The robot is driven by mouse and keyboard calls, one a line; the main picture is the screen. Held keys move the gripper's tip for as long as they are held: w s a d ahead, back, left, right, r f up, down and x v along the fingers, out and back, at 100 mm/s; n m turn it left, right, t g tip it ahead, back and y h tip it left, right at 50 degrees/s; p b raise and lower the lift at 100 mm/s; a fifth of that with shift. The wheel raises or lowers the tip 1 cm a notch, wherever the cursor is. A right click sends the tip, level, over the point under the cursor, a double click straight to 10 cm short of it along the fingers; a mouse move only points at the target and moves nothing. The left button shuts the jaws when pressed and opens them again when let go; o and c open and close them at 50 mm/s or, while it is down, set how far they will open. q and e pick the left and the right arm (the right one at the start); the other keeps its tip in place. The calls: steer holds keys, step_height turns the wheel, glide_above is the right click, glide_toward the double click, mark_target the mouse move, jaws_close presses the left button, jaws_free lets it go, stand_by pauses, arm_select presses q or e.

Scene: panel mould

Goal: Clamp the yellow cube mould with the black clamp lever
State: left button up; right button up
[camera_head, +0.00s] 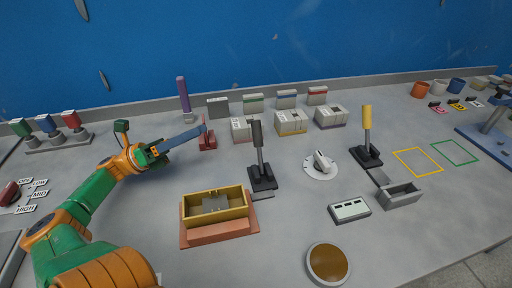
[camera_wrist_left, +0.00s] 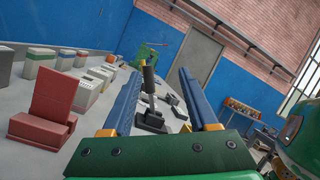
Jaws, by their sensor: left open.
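The yellow mould (camera_head: 246,207) is an open box on a red-brown base (camera_head: 220,236), with a grey piece inside it. The black clamp lever (camera_head: 257,140) stands nearly upright on a dark base (camera_head: 262,181), just right of and behind the mould. In the left wrist view the black lever (camera_wrist_left: 149,80) shows between the fingers, farther off. My left gripper (camera_head: 201,129) is open and empty, left of the lever and apart from it, its blue fingers pointing right; they also show in the wrist view (camera_wrist_left: 159,76). The mould is not clear in the wrist view. My right gripper is not seen.
A red stand (camera_head: 208,141) is close to my left fingertips, with a purple post (camera_head: 184,94) behind. Several labelled boxes (camera_head: 290,123) stand at the back. A yellow-handled lever (camera_head: 367,124) and a grey mould (camera_head: 402,195) are to the right.

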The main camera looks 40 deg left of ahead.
mark_target(257, 129)
arm_select(q)
steer(key=w+d, duration=0.6)
steer(key=w, duration=0.1)
steer(key=w+d+f+p, duration=0.1)
steer(key=w+d, duration=0.2)
steer(key=w, duration=0.1)
steer(key=shift+w+d, duration=0.15)
steer(key=shift+d, duration=0.2)
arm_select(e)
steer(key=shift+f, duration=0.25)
arm_select(q)
jaws_close()
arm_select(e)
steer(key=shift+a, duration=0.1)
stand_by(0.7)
